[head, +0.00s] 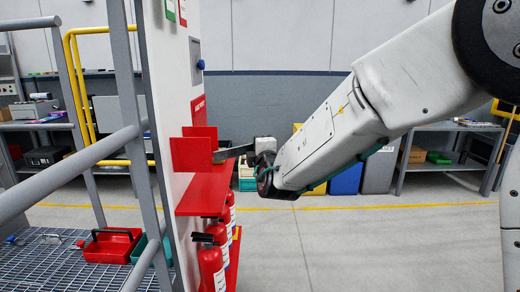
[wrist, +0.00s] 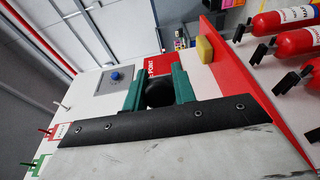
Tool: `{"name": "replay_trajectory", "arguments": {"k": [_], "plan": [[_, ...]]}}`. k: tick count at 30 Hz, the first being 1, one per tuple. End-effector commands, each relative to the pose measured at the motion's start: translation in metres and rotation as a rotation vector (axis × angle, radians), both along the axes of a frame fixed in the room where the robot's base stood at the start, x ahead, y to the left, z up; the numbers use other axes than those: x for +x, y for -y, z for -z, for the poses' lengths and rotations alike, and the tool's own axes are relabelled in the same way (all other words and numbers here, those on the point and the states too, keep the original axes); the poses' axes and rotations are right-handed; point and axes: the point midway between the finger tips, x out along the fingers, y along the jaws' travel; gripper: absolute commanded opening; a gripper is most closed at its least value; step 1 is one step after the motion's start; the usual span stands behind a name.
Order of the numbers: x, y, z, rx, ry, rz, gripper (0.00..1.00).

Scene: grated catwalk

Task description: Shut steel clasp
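I cannot pick out a steel clasp for certain. A dark grey flat bar (head: 233,152) runs between the red open-topped bracket (head: 192,153) on the white panel and my gripper (head: 262,165). Whether it belongs to the clasp is unclear. In the wrist view my gripper (wrist: 160,72) has its two teal fingers apart. A dark round shape (wrist: 159,93) shows between their bases. I cannot tell whether it is a separate part or whether the fingers touch it. The white panel (head: 170,90) bears a grey plate with a blue knob (wrist: 116,77), beyond the fingers on the left.
Red fire extinguishers (head: 212,268) hang below the red shelf (head: 203,194). A yellow block (wrist: 204,49) sits near the shelf in the wrist view. Grey railings (head: 75,165) and grating (head: 50,262) are at left, with a red tray (head: 112,245). Open floor (head: 365,250) lies right of the panel.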

Motion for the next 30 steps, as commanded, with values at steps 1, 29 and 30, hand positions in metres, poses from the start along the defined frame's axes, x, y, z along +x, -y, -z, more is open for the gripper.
{"name": "replay_trajectory", "arguments": {"k": [1,29,30], "plan": [[0.000,0.000,0.000,0.000,-0.001,0.000,0.38],[-0.074,0.017,0.000,0.000,0.000,0.001,0.48],[-0.075,0.017,0.000,0.000,0.000,0.001,0.48]]}}
